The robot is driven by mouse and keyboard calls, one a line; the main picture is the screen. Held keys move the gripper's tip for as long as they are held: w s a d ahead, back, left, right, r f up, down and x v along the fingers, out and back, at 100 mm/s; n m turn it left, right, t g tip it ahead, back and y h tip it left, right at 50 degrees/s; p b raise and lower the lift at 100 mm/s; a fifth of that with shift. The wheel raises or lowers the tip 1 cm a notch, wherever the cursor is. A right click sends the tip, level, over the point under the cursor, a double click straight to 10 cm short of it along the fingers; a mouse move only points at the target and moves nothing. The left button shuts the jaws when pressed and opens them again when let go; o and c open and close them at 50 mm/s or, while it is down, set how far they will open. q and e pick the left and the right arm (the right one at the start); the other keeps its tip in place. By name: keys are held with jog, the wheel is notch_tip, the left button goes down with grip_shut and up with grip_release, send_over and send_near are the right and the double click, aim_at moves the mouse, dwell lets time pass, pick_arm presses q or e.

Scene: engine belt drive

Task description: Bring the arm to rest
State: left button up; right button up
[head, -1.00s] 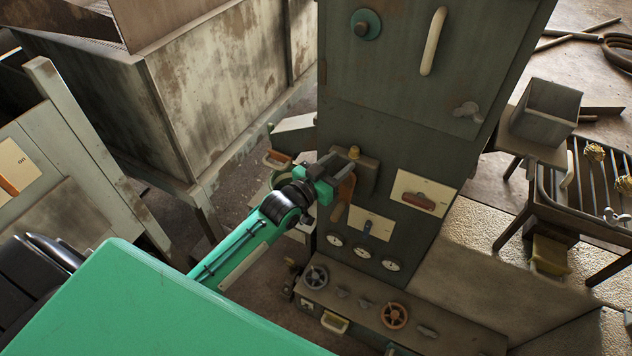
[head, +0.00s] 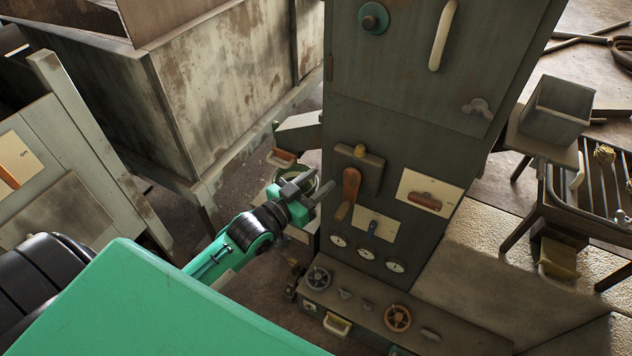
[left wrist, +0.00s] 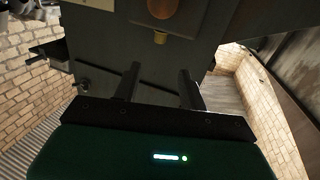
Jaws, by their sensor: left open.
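My left gripper (head: 318,190) is open, with nothing between its fingers. It is in front of the dark green cabinet (head: 390,120), to the left of the orange-brown lever (head: 348,190) on its panel and apart from it. In the left wrist view my two dark fingers (left wrist: 158,88) stand wide apart. Beyond them is the dark cabinet face, with a brownish part (left wrist: 178,12) and a small brass knob (left wrist: 160,37) at the top. My right gripper does not show.
A console (head: 365,318) with handwheels and small levers stands at the cabinet's foot. A large rusty metal bin (head: 215,90) is behind my left arm. A grey box (head: 557,110) and a rack (head: 590,200) stand at the right. A panel with an orange handle (head: 10,178) is at the left.

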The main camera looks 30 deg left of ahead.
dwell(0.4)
pick_arm(q)
jog(key=s+a+f+n+g+y, duration=0.1)
jog(key=a+f+g+y, duration=0.1)
jog(key=f, duration=0.9)
jog(key=a+f+g+y, duration=0.1)
jog(key=a+f+g, duration=0.1)
jog(key=f, duration=0.9)
jog(key=s+a+f+g+y, duration=0.15)
jog(key=s+f, duration=0.25)
jog(key=f, duration=0.4)
jog(key=s+f+g, duration=0.2)
jog(key=s+f, duration=0.3)
jog(key=f, duration=0.4)
jog(key=s+f+g, duration=0.4)
jog(key=s+f, duration=0.9)
jog(key=s+d+f+g, duration=0.1)
jog(key=s+f, duration=0.2)
jog(key=s, duration=0.4)
jog(key=s+d+f+g, duration=0.1)
jog(key=s+f+g, duration=0.1)
jog(key=s, duration=0.5)
jog(key=s+d+f+g+y, duration=0.1)
jog(key=s+f, duration=0.3)
jog(key=s, duration=0.4)
jog(key=shift+f+g, duration=0.35)
jog(key=shift+w+d, duration=0.1)
jog(key=shift+d, duration=0.05)
